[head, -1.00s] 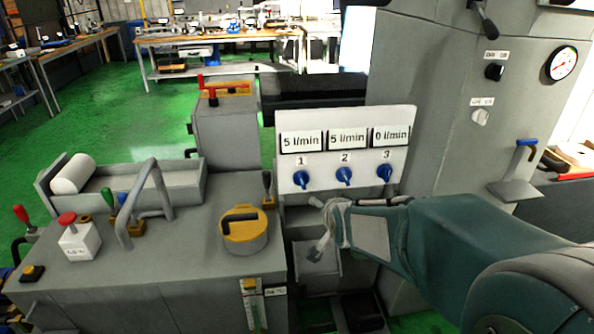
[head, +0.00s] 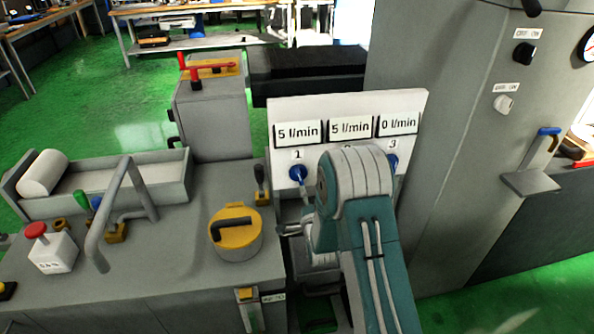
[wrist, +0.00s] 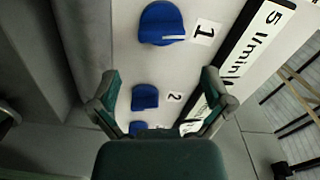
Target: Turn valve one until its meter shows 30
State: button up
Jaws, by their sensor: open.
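Valve one (head: 298,174) is a blue knob on the white panel (head: 418,112), above my gripper in the head view. Its meter (head: 297,132) reads 5 l/min. In the wrist view valve one (wrist: 160,23) shows beside the label 1, beyond my fingertips. Valve three (head: 391,162) is partly covered by my arm.
Meter two (head: 350,128) reads 5 l/min and meter three (head: 398,124) reads 0 l/min. A yellow-lidded round housing (head: 236,232) and a black lever (head: 260,180) stand left of the panel. The grey machine column (head: 450,130) rises at right.

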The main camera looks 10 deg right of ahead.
aim_at(300, 181)
jog(key=w, duration=1)
jog(key=shift+w, duration=0.4)
jog(key=shift+c, duration=0.3)
jog(key=c, duration=0.8)
